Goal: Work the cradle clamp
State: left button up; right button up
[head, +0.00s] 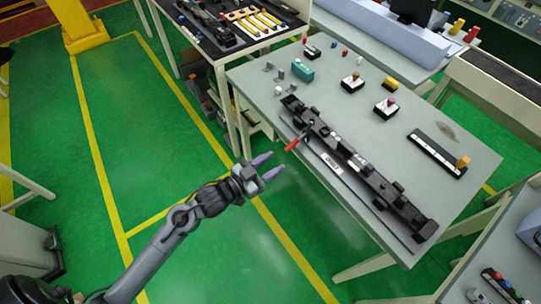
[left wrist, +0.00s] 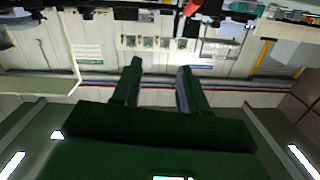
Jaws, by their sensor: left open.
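The cradle clamp has a red handle (head: 292,145) that juts out over the left edge of the grey table. It joins the long black cradle fixture (head: 350,165), which runs diagonally along that side. My left gripper (head: 278,162) is open and empty, beside the table edge, just below the red handle in the picture and apart from it. In the left wrist view its two fingers (left wrist: 160,66) are spread with nothing between them. A small red piece (left wrist: 191,8) shows at the top there; I cannot tell whether it is the handle. My right gripper is not in view.
The grey table (head: 450,205) also carries a green block (head: 302,70), small button boxes (head: 386,107) and a black strip with an orange knob (head: 437,153). A second table (head: 235,35) stands behind. The green floor left of the table is clear around my arm.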

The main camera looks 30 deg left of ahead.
pick_arm(q)
jog(key=b, duration=0.7)
send_near(286, 149)
jog(key=shift+t, duration=0.5)
jog(key=b+x, duration=0.1)
jog(key=x, duration=0.2)
jog(key=b+x, duration=0.1)
jog(key=x, duration=0.3)
jog(key=b+x, duration=0.1)
jog(key=x, duration=0.2)
jog(key=shift+w+d+f+b, duration=0.3)
jog(key=shift+f+b, duration=0.05)
jog(key=shift+f, duration=0.05)
jog(key=shift+w+d, duration=0.25)
jog(key=shift+w, duration=0.45)
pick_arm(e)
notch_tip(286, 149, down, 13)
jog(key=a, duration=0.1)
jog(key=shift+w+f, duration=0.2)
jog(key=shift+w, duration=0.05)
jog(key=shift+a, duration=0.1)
pick_arm(q)
grip_shut()
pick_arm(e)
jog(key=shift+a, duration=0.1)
